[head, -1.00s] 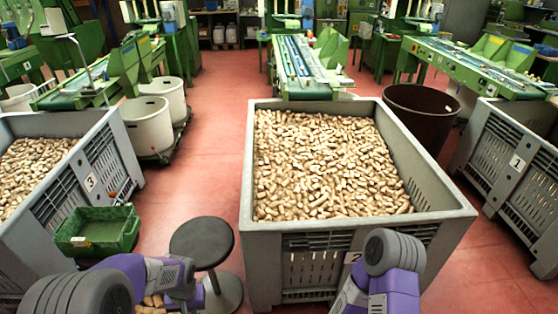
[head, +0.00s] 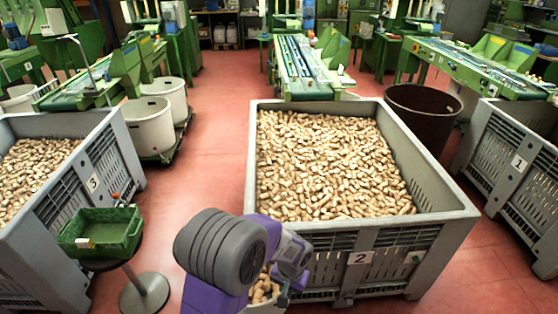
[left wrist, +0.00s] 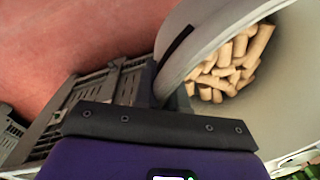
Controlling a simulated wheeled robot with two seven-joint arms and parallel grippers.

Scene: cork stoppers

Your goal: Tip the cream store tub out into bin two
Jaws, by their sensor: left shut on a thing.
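The cream store tub (head: 262,308) is at the bottom of the head view, mostly hidden by my left arm, with corks (head: 265,288) showing inside. The left wrist view shows its smooth curved wall (left wrist: 285,90) and several corks (left wrist: 228,65) low inside. My left gripper (left wrist: 168,88) is shut on the tub's rim. The tub is outside bin two, near its front left corner in the head view. Bin two (head: 432,165) is a large grey slatted crate labelled 2, holding a broad layer of corks (head: 330,165). My right gripper is out of view.
Bin three (head: 105,135) stands left with corks in it; bin one (head: 510,155) stands right. A green tray (head: 105,225) and a stool base (head: 145,290) are left of my arm. A dark brown barrel (head: 422,115) stands behind bin two. Red floor is clear between bins.

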